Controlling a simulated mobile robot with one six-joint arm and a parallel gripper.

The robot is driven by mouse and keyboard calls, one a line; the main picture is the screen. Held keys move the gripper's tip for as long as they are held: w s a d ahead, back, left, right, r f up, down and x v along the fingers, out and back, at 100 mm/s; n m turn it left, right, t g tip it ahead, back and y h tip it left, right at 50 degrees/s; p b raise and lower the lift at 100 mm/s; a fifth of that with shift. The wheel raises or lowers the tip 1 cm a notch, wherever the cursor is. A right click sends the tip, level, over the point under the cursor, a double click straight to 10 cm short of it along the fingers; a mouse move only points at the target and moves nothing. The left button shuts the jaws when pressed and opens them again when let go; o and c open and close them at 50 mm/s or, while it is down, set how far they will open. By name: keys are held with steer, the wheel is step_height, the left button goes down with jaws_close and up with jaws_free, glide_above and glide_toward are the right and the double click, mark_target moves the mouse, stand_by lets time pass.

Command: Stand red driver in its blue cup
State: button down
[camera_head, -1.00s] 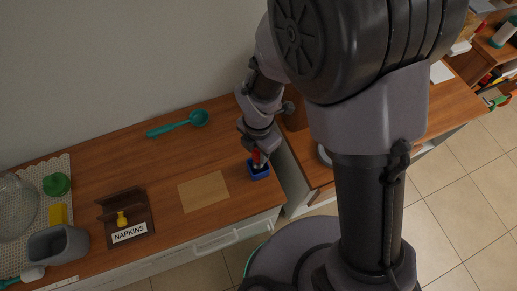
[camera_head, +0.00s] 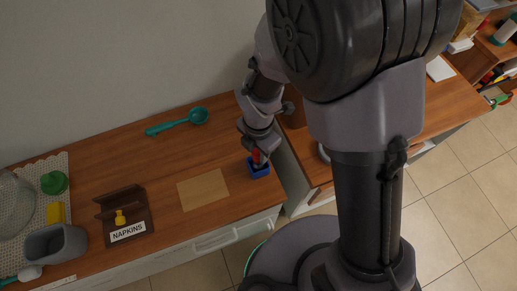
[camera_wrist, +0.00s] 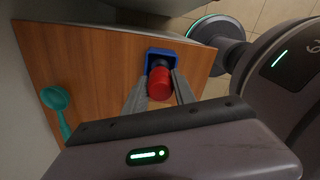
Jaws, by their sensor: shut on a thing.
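The red driver (camera_wrist: 159,84) is between the two fingers of my gripper (camera_wrist: 156,92), which is shut on its red handle. The driver's far end reaches into the mouth of the blue cup (camera_wrist: 152,53); how deep it sits is hidden by the handle. In the head view the blue cup (camera_head: 258,168) stands on the wooden counter near its front right corner. The red driver (camera_head: 256,156) shows just above the cup, below my gripper (camera_head: 260,150), and looks roughly upright.
A tan mat (camera_head: 203,190) lies left of the cup. A teal ladle (camera_head: 180,121) lies at the back. A napkin holder (camera_head: 125,214), a grey container (camera_head: 56,245) and a green lidded item (camera_head: 54,183) are further left. The counter's front edge is close to the cup.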

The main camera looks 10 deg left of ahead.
steer(key=shift+f+b, duration=0.35)
steer(key=shift+f, duration=0.2)
steer(key=c, duration=0.9)
jaws_free()
steer(key=shift+c, duration=0.2)
